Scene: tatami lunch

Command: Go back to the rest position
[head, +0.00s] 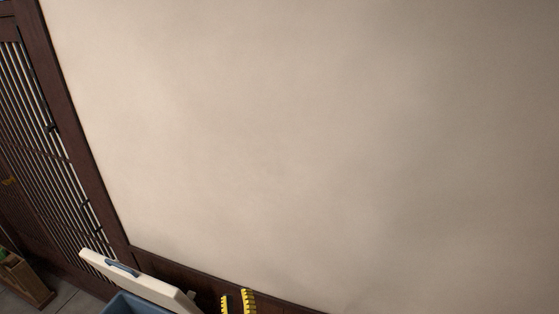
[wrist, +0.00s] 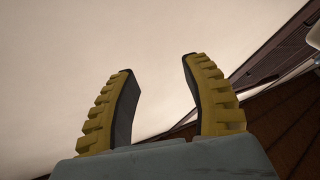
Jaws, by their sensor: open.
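My gripper (wrist: 158,78) shows in the wrist view with its two yellow ridged fingers well apart and nothing between them. Behind the fingers is the plain pale wall (wrist: 60,40). In the head view only the yellow fingertips of my gripper (head: 237,303) show at the bottom edge, right of a blue box with a pale lid. The rest of my gripper is cut off by the frame.
The blue box (head: 128,304) has its white lid (head: 130,278) tilted up. A dark wooden lattice door (head: 45,140) stands at the left. A wooden planter (head: 22,282) is at the lower left. The pale wall (head: 300,140) fills most of the head view.

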